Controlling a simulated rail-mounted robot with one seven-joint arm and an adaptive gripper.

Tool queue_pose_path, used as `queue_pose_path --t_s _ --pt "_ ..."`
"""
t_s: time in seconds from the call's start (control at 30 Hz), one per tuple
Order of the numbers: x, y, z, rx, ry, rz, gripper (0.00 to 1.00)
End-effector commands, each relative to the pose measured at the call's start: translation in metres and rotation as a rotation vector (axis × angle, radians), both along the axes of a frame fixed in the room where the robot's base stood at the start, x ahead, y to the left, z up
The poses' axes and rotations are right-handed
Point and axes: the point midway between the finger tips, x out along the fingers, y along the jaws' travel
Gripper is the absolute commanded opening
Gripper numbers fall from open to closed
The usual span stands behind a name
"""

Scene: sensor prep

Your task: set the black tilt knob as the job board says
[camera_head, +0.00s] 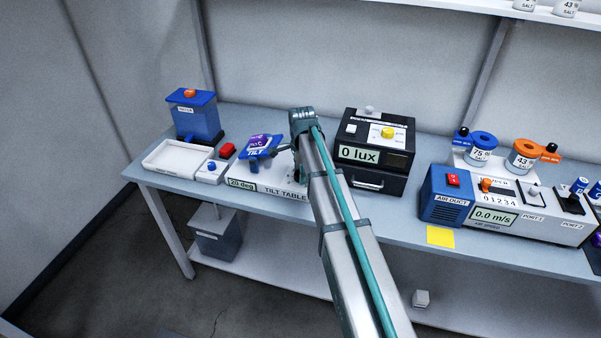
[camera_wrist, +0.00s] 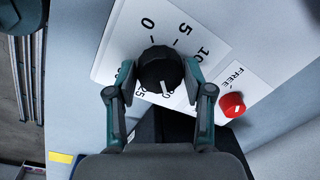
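The black tilt knob (camera_wrist: 158,68) shows in the wrist view on a white dial plate (camera_wrist: 118,48) marked 0, 5, 10 and higher. Its white pointer line is by the 20 mark. My gripper (camera_wrist: 160,74) has one finger on each side of the knob, and both fingertips appear to touch it. In the head view the tilt table (camera_head: 285,192) has a display (camera_head: 243,184) that seems to read 20 deg. A blue tilted plate (camera_head: 262,146) with a purple piece is on it. My arm hides the knob there. No job board is readable.
The black lux box (camera_head: 375,150) stands just right of my arm. A white tray (camera_head: 178,158) and a blue container (camera_head: 195,118) are left. The air duct unit (camera_head: 447,195) is right.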

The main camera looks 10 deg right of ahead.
Motion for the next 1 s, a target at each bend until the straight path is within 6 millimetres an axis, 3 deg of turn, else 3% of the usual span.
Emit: queue_pose_path --t_s 0.03,0.1,0.53,0.67,1.0 --pt "0.000 0.000 0.000 0.000 0.000 0.000 0.65" --pt "0.000 0.000 0.000 0.000 0.000 0.000 0.74" --pt "0.000 0.000 0.008 0.001 -0.001 0.001 0.74" --pt "-0.001 0.000 0.025 0.001 -0.002 0.001 0.74" --pt "-0.005 0.000 0.089 0.001 -0.002 0.000 0.74"
